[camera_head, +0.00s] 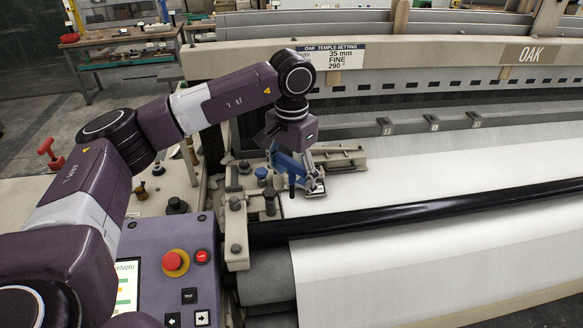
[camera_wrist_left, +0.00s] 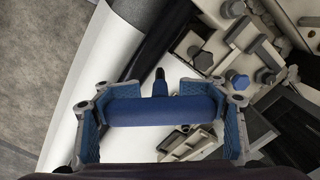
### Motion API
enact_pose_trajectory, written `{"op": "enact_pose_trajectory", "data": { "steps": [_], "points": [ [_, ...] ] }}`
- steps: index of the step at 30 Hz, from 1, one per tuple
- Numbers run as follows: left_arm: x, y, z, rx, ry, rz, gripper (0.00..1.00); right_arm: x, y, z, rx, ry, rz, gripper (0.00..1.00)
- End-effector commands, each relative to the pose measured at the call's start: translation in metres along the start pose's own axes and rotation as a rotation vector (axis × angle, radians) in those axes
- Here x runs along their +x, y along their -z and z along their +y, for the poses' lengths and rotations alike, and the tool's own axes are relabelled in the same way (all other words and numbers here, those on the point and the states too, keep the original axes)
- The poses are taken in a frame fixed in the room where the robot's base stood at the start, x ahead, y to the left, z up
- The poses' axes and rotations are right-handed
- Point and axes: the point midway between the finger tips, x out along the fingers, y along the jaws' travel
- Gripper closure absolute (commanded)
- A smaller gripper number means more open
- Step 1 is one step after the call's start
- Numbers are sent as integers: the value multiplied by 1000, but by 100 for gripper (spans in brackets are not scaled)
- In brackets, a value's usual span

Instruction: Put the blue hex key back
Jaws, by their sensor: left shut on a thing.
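My left gripper (camera_head: 303,178) hangs over the left end of the loom, near the temple and the edge of the white cloth. In the left wrist view its two fingers are shut on the blue hex key (camera_wrist_left: 161,110), gripping the handle crosswise at its two ends. The key's dark shaft (camera_wrist_left: 160,78) points away from the wrist. In the head view the dark shaft (camera_head: 291,187) points down beside the fingers, and they partly hide the blue handle. I cannot tell whether the shaft tip touches anything. My right gripper is not in view.
A long black bar (camera_head: 420,208) runs across the cloth. A control panel (camera_head: 180,262) with a red button is in front. A red T-shaped handle (camera_head: 50,152) stands at the left. A workbench (camera_head: 115,37) is behind.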

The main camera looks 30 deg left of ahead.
Motion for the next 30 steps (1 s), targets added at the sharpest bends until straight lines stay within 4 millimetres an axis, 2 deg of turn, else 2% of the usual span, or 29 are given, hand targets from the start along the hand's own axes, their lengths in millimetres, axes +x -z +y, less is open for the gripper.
{"op": "enact_pose_trajectory", "data": {
  "steps": [8,15,21,27,30],
  "points": [
    [37,-42,28,-46,0,-4,86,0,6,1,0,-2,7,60],
    [98,-112,77,-133,-3,-8,86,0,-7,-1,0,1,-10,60],
    [138,-157,110,-198,-4,-6,86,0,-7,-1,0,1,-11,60],
    [168,-191,134,-245,-4,-7,86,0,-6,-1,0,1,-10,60],
    [165,-185,134,-241,-5,2,86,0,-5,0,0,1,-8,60]
  ]
}}
